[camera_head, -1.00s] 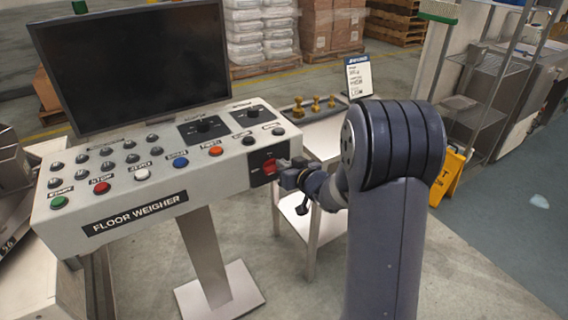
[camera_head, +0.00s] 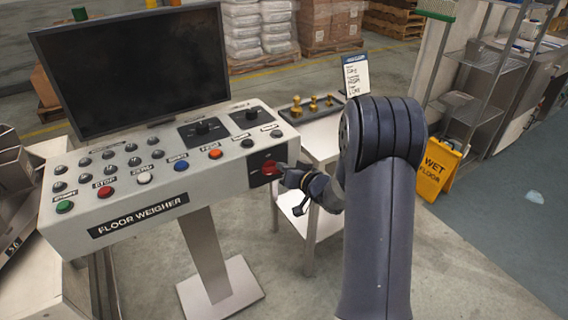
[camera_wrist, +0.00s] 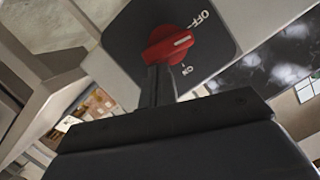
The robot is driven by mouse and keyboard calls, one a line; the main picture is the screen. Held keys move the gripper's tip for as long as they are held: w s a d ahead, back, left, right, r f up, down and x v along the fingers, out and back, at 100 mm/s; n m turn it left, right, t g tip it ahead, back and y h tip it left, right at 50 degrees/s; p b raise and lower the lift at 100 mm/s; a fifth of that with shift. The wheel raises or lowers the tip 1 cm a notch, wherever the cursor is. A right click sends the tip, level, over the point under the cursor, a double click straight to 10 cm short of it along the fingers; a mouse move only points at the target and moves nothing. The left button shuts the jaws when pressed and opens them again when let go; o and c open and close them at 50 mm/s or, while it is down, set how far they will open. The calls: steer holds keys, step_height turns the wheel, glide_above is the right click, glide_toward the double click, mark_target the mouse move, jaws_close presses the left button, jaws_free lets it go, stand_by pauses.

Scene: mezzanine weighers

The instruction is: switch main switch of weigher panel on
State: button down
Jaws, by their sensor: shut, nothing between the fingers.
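The weigher panel (camera_head: 60,218) is a pale sloped console lettered FLOOR WEIGHER. Its main switch is a red rotary knob (camera_head: 268,169) on a dark plate at the right end of the front face. In the wrist view the knob (camera_wrist: 167,45) has a white mark pointing between the words OFF and ON. My gripper (camera_head: 285,174) is at the knob's right side in the head view. In the wrist view its shut fingers (camera_wrist: 157,84) reach up to the knob's lower edge, holding nothing. Whether they touch it I cannot tell.
Coloured push buttons (camera_head: 145,178) and black dials (camera_head: 203,128) cover the console top below a dark monitor (camera_head: 135,70). A side table (camera_head: 322,137) with brass weights stands behind my gripper. A yellow wet floor sign (camera_head: 436,170) stands at right.

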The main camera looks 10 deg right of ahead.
steer(key=f+m+y, duration=0.1)
steer(key=m, duration=0.2)
steer(key=f+m+y+p, duration=0.1)
steer(key=m, duration=0.2)
steer(key=f+m+t+y, duration=0.1)
steer(key=m, duration=0.3)
steer(key=shift+w+d+f+p, duration=0.1)
steer(key=shift+d+f+p, duration=0.15)
steer(key=shift+p, duration=0.15)
stand_by(0.8)
steer(key=shift+a+f+b, duration=0.1)
steer(key=shift+f+b, duration=0.05)
steer(key=shift+b, duration=0.15)
stand_by(1.5)
stand_by(1.0)
